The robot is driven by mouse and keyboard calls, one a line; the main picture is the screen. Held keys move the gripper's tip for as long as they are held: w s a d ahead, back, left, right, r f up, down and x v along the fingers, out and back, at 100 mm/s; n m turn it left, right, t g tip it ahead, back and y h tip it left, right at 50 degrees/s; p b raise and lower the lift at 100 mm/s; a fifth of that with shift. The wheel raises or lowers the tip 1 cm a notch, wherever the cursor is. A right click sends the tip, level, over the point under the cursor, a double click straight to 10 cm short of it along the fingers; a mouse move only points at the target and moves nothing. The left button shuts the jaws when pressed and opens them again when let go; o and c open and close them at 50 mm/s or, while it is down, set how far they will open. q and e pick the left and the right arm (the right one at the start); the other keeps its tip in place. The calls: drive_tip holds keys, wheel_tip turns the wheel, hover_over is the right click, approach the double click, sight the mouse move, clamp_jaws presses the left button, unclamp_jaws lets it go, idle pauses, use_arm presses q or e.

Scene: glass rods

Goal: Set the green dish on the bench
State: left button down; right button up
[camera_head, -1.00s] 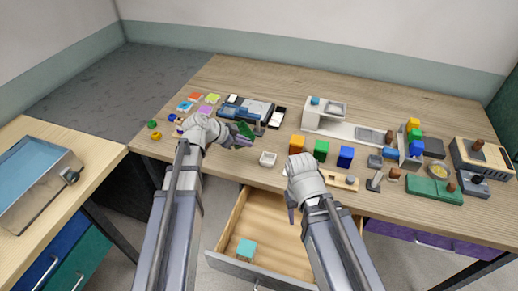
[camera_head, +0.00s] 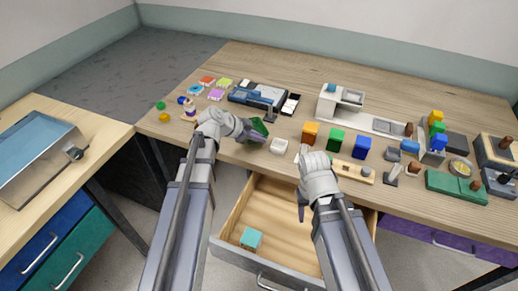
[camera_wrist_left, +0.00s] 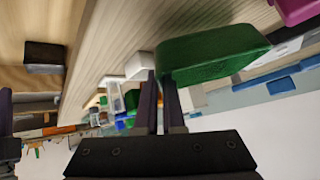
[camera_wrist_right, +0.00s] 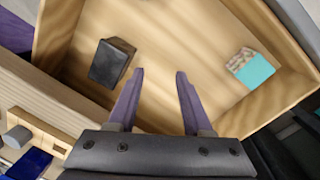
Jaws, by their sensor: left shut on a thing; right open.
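The green dish (camera_head: 259,129) is held by my left gripper (camera_head: 248,133) near the front edge of the wooden bench (camera_head: 225,151), tilted in the head view. In the left wrist view the dish (camera_wrist_left: 212,57) shows large at the fingertips, and the left fingers (camera_wrist_left: 160,88) are shut on it. Whether it touches the bench cannot be told. My right gripper (camera_head: 302,207) is open and empty over the open drawer. Its spread fingers show in the right wrist view (camera_wrist_right: 160,78).
A small white dish (camera_head: 279,146) stands just right of the green dish. Orange (camera_head: 309,132), green (camera_head: 336,140) and blue (camera_head: 361,147) blocks stand further right. The open drawer (camera_head: 283,215) holds a teal block (camera_head: 251,238) and a dark block (camera_wrist_right: 110,63).

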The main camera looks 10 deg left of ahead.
use_arm(q)
drive_tip(key=shift+f+b, duration=1.95)
drive_tip(key=shift+r, duration=0.15)
drive_tip(key=c, duration=1.5)
unclamp_jaws()
drive_tip(key=shift+f, duration=0.2)
drive_tip(key=o, duration=0.5)
drive_tip(key=shift+r, duration=0.1)
